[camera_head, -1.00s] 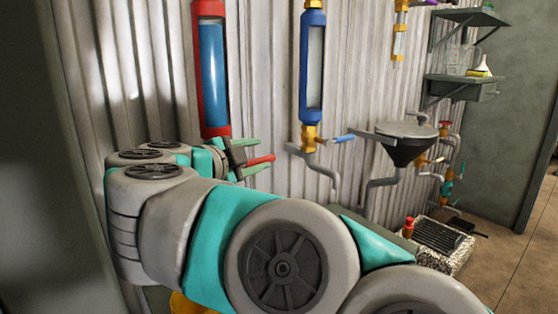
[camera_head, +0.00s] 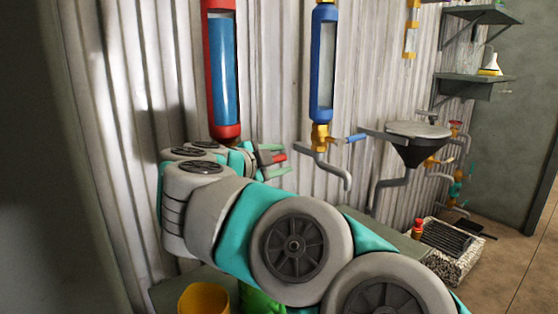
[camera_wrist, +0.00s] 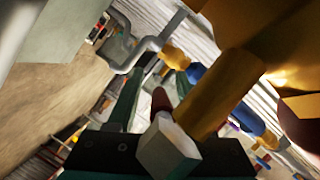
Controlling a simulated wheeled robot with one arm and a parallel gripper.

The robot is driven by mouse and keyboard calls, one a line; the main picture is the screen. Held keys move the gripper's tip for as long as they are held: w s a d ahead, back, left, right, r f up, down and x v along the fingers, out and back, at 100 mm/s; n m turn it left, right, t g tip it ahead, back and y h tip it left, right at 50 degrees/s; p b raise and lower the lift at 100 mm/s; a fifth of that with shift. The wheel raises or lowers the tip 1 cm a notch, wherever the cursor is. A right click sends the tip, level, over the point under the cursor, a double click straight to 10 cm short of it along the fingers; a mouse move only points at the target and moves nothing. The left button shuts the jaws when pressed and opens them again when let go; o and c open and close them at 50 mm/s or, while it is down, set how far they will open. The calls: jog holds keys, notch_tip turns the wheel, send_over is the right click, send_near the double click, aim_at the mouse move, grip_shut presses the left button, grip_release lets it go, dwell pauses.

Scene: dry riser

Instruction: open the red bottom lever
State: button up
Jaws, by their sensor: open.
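The red lever (camera_head: 280,158) sticks out to the right below the red-framed tube (camera_head: 222,75) on the wall. My gripper (camera_head: 284,163) is open, with one green finger above the lever and one below it. I cannot tell whether either finger touches it. The lever's base and the valve are hidden behind my wrist in the head view. In the wrist view, a gold valve part (camera_wrist: 222,92) and a pale block (camera_wrist: 168,150) fill the near middle. A dark red piece (camera_wrist: 160,99), seemingly the lever, shows beside a green finger (camera_wrist: 126,92).
A blue tube (camera_head: 323,65) with a blue lever (camera_head: 357,137) hangs to the right, above a grey pipe. Further right are a funnel (camera_head: 416,130) and shelves (camera_head: 475,85). A yellow bucket (camera_head: 204,298) stands below my arm. The corrugated wall is close behind.

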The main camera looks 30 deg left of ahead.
grip_shut()
dwell(0.3)
dwell(1.1)
